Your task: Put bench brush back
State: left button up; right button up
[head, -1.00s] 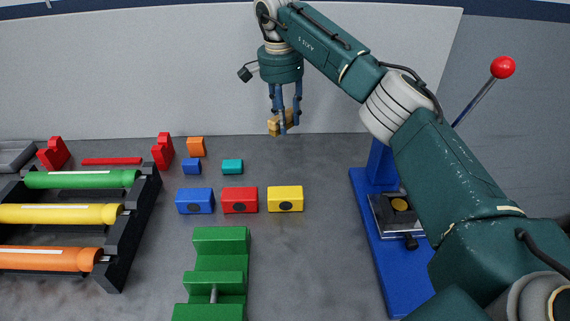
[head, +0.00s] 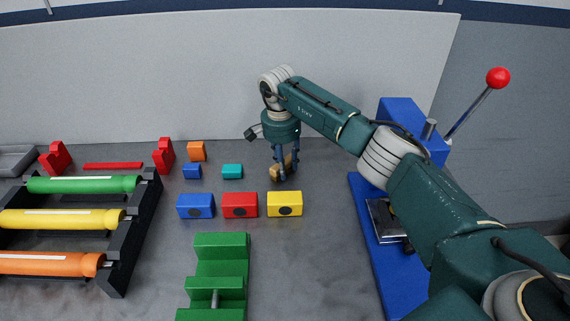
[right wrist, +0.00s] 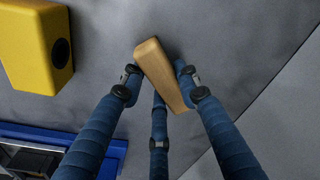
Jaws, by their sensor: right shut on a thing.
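My right gripper (head: 284,177) is shut on a tan wooden block-shaped piece, likely the bench brush (head: 276,173). It is low, near the grey bench top behind the yellow block; I cannot tell whether the piece touches the bench. In the right wrist view the tan piece (right wrist: 163,75) sits slantwise between the blue fingers, and no bristles show. Two red upright holders (head: 55,158) stand at the back left, with a thin red bar (head: 112,166) lying between them. My left gripper is not in view.
Blue (head: 195,206), red (head: 240,205) and yellow (head: 285,204) blocks stand in a row. Smaller orange, blue and teal blocks are behind. A green stepped fixture (head: 220,245), a rack of coloured rolls (head: 130,240) and a blue press (head: 372,240) flank clear bench. A pale wall rises behind.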

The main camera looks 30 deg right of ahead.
jog(key=o, duration=1.1)
jog(key=shift+r, duration=0.2)
jog(key=r, duration=0.3)
jog(key=r+b, duration=0.1)
jog(key=r, duration=0.3)
jog(key=a+r+b, duration=0.1)
jog(key=r, duration=0.2)
jog(key=shift+s+r, duration=0.2)
jog(key=shift+r, duration=0.65)
